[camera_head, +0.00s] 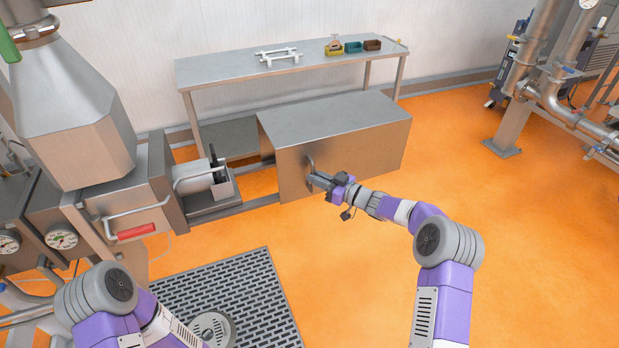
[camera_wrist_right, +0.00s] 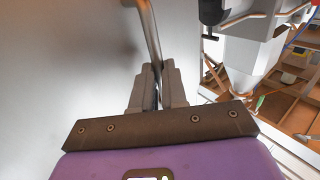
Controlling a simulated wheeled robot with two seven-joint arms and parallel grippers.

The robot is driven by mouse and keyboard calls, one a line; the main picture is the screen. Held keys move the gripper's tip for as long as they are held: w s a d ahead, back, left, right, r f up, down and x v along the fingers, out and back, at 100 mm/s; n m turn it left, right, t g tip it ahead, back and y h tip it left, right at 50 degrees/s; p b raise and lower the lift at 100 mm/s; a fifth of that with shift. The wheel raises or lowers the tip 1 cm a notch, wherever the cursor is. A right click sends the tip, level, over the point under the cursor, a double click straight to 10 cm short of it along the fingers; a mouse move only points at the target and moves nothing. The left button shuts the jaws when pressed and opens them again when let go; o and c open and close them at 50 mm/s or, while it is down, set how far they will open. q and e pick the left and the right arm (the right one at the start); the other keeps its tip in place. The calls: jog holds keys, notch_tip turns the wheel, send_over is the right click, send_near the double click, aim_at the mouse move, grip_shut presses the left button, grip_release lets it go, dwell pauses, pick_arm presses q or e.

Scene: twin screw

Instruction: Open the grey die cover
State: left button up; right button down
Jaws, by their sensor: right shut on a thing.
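The grey die cover (camera_head: 340,137) is a large metal box-shaped hood in the middle of the head view. It stands apart from the machine on the left, with rails and a die section between them. A curved handle (camera_head: 309,165) is on its front face, and the handle also shows in the right wrist view (camera_wrist_right: 149,30). My right gripper (camera_head: 316,181) is at the front face, shut on the handle; in the wrist view its fingers (camera_wrist_right: 156,88) close around the bar. My left arm shows at the lower left, but its gripper is out of view.
The machine (camera_head: 150,185) with a red-gripped handle (camera_head: 136,232) stands at left. A metal table (camera_head: 225,70) with small bins (camera_head: 353,47) is behind the cover. A floor grate (camera_head: 260,290) lies in front. Orange floor to the right is clear up to the piping (camera_head: 515,110).

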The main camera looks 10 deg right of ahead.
jog(key=c, duration=1.2)
grip_release()
jog(key=shift+o, duration=0.2)
jog(key=shift+d, duration=0.1)
jog(key=v, duration=0.7)
jog(key=shift+s+d, duration=0.2)
